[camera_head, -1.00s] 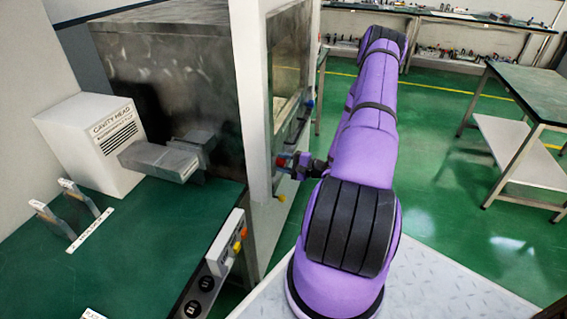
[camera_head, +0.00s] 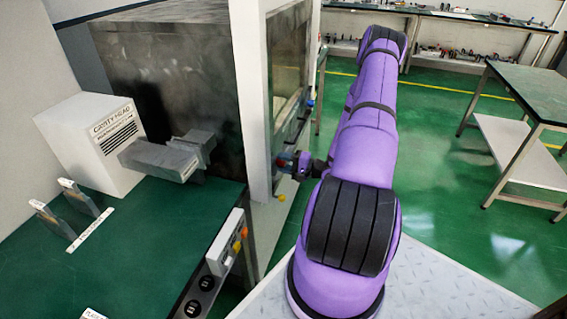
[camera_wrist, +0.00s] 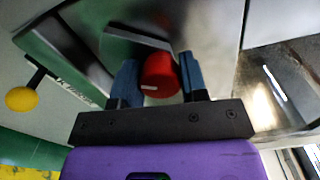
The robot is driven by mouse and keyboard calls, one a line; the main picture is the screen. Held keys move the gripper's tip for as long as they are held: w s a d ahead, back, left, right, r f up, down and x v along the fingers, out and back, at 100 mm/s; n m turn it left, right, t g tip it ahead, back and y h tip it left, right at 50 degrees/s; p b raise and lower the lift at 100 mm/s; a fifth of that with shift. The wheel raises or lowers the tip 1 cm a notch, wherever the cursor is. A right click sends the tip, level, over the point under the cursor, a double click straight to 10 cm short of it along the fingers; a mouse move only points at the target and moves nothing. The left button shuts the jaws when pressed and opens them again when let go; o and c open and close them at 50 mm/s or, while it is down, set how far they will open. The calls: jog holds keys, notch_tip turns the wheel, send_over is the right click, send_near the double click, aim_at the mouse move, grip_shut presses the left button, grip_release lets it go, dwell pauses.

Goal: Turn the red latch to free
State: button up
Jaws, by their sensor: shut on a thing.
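The red latch (camera_wrist: 160,76) shows in the wrist view as a rounded red knob with a small pale mark. It sits between the two blue fingers of my gripper (camera_wrist: 158,82), which is shut on it. In the head view my gripper (camera_head: 298,162) is small, at the cabinet's front edge. The latch there is mostly hidden by the gripper, with only a little red showing. The latch's exact angle is hard to tell.
A yellow knob (camera_wrist: 22,99) on a dark stem stands left of the latch. The cabinet (camera_head: 180,70) with its pale door frame (camera_head: 252,100) is left of my arm. A green bench (camera_head: 130,255) stands at front left.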

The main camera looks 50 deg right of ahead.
jog(key=o, duration=0.9)
jog(key=shift+o, duration=0.2)
jog(key=shift+s, duration=0.1)
jog(key=v, duration=1)
jog(key=shift+s+d, duration=0.2)
jog(key=shift+s, duration=0.1)
jog(key=shift+f, duration=0.1)
